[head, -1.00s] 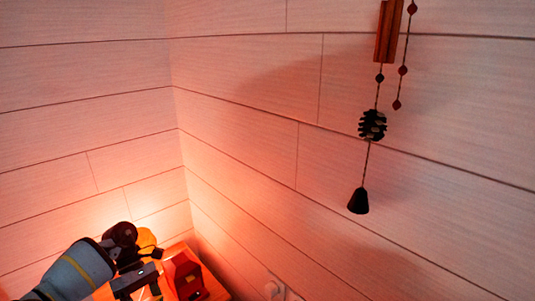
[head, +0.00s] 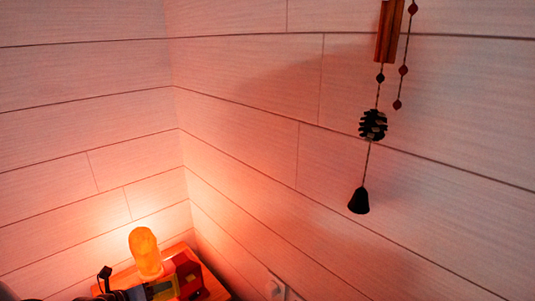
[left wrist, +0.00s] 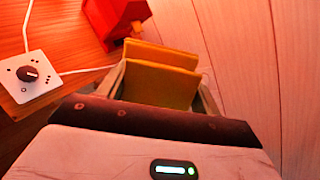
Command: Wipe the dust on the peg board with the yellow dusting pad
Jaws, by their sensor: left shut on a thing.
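The yellow dusting pad (left wrist: 160,78) is between the fingers of my left gripper (left wrist: 163,90) in the left wrist view. The gripper is shut on it, and the pad's broad face and upper edge show. In the head view only a small part of my left gripper (head: 158,290) shows at the bottom edge, beside the lamp and a red object. I cannot make out a peg board or any dust in these frames. My right gripper is not in view.
A glowing orange lamp (head: 146,254) and a red house-shaped object (head: 187,276) stand on a wooden table (head: 217,287) in the corner. A white knob box (left wrist: 29,75) with cables lies on the wood. A dark chime (head: 373,125) hangs by the right wall.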

